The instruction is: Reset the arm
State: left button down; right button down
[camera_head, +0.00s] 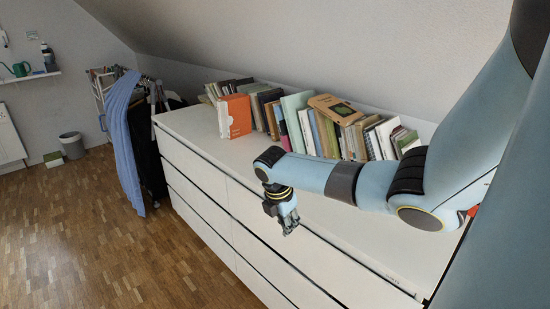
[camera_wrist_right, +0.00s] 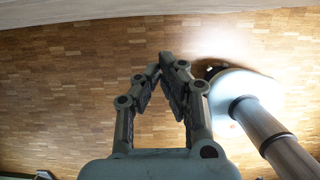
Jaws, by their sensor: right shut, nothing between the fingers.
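My right gripper (camera_head: 290,224) hangs at the end of my light blue right arm, in front of the white dresser (camera_head: 190,122), around its upper drawers. In the right wrist view the gripper (camera_wrist_right: 166,66) is shut, its fingertips together with nothing between them, over the wood floor. In the head view I cannot tell whether the fingers touch the dresser front. The dresser's drawer fronts (camera_head: 262,242) look closed where they show; my arm hides part of the top right. My left gripper is in neither view.
Blue cloth (camera_head: 122,135) hangs left of the dresser. A grey bin (camera_head: 72,146) stands near the wall. The wood floor (camera_head: 75,235) at the left is clear.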

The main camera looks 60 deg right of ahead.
jog(key=shift+r, duration=0.15)
jog(key=s+a+f+m+b, duration=0.3)
jog(key=s+a+f+m, duration=0.2)
jog(key=s+f, duration=0.6)
jog(key=s+a+f+m+t+y+b, duration=0.1)
jog(key=s+a+f+m+b, duration=0.2)
jog(key=s+a+f, duration=0.7)
jog(key=s+a+f+m+y+b, duration=0.1)
jog(key=s+a+f+m+b, duration=0.2)
jog(key=s+f, duration=1)
jog(key=a+f+m, duration=0.2)
jog(key=a+m, duration=0.1)
jog(key=a, duration=0.2)
jog(key=shift+s+a+f+m, duration=0.15)
jog(key=shift+s+f+m, duration=0.05)
jog(key=shift+s+m, duration=0.2)
